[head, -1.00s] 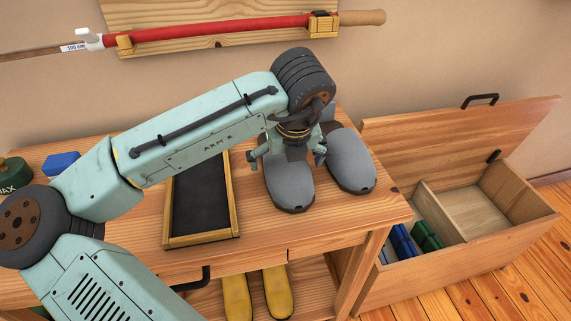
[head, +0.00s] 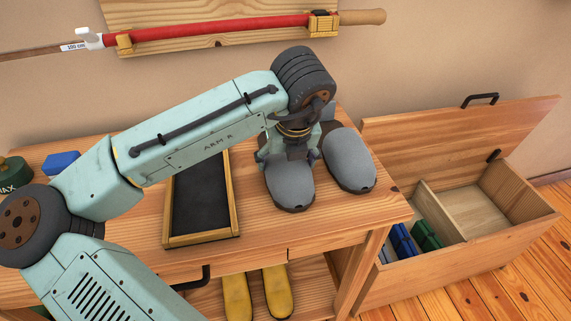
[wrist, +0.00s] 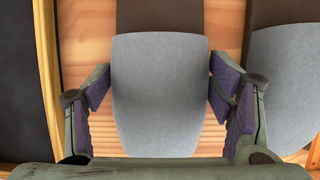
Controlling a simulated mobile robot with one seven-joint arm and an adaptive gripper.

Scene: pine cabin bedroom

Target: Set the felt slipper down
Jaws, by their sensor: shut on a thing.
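Two grey felt slippers with dark soles and dark insides lie side by side on the wooden bench top (head: 130,230). My gripper (head: 287,160) is over the left slipper (head: 291,187) and shut on its sides. In the wrist view my gripper (wrist: 160,97) has its purple pads on both flanks of that slipper (wrist: 158,105). The slipper looks level, at or very near the bench top; I cannot tell if it touches. The right slipper (head: 349,162) lies just beside it, also at the right of the wrist view (wrist: 285,90).
A black-lined wooden tray (head: 167,220) lies just left of the slippers. A blue block (head: 61,161) is farther left. Yellow footwear (head: 277,292) sits on the shelf below. An open wooden chest (head: 470,246) stands to the right.

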